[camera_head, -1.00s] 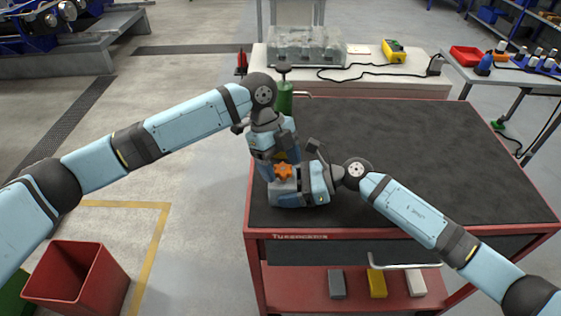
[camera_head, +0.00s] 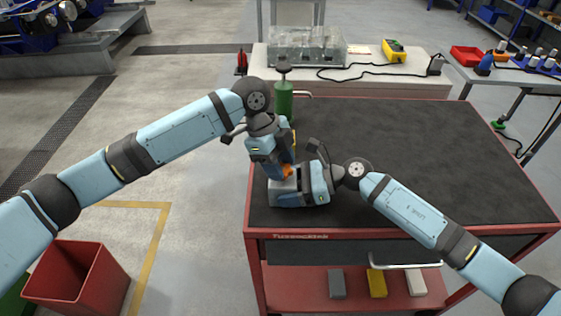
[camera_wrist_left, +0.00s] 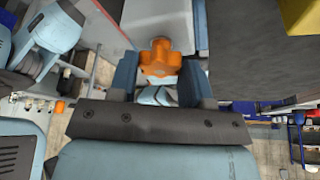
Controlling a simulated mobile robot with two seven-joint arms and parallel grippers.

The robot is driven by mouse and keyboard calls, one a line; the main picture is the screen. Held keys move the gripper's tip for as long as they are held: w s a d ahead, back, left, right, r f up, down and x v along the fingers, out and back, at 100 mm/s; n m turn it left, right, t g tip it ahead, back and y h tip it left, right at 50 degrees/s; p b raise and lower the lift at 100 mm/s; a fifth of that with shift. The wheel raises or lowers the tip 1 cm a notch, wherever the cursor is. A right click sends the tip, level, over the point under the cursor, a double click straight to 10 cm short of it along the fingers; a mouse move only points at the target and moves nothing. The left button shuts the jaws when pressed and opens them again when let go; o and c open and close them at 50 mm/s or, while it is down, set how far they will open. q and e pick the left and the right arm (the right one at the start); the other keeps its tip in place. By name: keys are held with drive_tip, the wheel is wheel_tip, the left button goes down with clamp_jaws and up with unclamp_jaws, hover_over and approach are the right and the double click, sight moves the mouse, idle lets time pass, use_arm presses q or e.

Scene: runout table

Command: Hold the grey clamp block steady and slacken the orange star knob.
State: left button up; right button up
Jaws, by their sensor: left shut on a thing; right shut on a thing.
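The grey clamp block (camera_head: 281,190) sits near the left front corner of the dark table top. The orange star knob (camera_head: 287,173) is on its upper side, partly hidden by my left gripper (camera_head: 283,170). In the left wrist view the knob (camera_wrist_left: 160,57) sits between the two blue fingers of my left gripper (camera_wrist_left: 160,78), which is shut on it. The pale block (camera_wrist_left: 157,18) shows beyond the knob. My right gripper (camera_head: 295,189) comes from the right and is shut on the clamp block. Its finger contacts are largely hidden.
A green bottle (camera_head: 283,103) stands behind my left gripper at the table's back left corner. The dark table top (camera_head: 430,150) is clear to the right. A red bin (camera_head: 75,280) stands on the floor at left. A lower shelf holds several small blocks.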

use_arm(q)
drive_tip(key=n+t, duration=0.1)
drive_tip(key=n, duration=0.1)
drive_tip(key=n+t, duration=0.1)
drive_tip(key=n, duration=0.2)
drive_tip(key=shift+s+a+n+h, duration=0.1)
drive_tip(key=shift+s+n+h, duration=0.1)
drive_tip(key=shift+n+h, duration=0.1)
drive_tip(key=n+t, duration=0.1)
drive_tip(key=n, duration=0.2)
drive_tip(key=n+t, duration=0.1)
drive_tip(key=n, duration=0.2)
drive_tip(key=shift+s, duration=0.15)
drive_tip(key=n, duration=0.2)
drive_tip(key=n+t+y, duration=0.1)
drive_tip(key=n, duration=0.1)
drive_tip(key=n+t+y, duration=0.1)
drive_tip(key=n, duration=0.1)
drive_tip(key=shift+s+d+n, duration=0.15)
drive_tip(key=shift+d+n, duration=0.1)
drive_tip(key=shift+n, duration=0.15)
drive_tip(key=n+y, duration=0.1)
drive_tip(key=n, duration=0.2)
drive_tip(key=n+y, duration=0.1)
drive_tip(key=n, duration=0.1)
drive_tip(key=shift+d+n+y, duration=0.15)
drive_tip(key=shift+n+y, duration=0.15)
drive_tip(key=shift+n, duration=0.1)
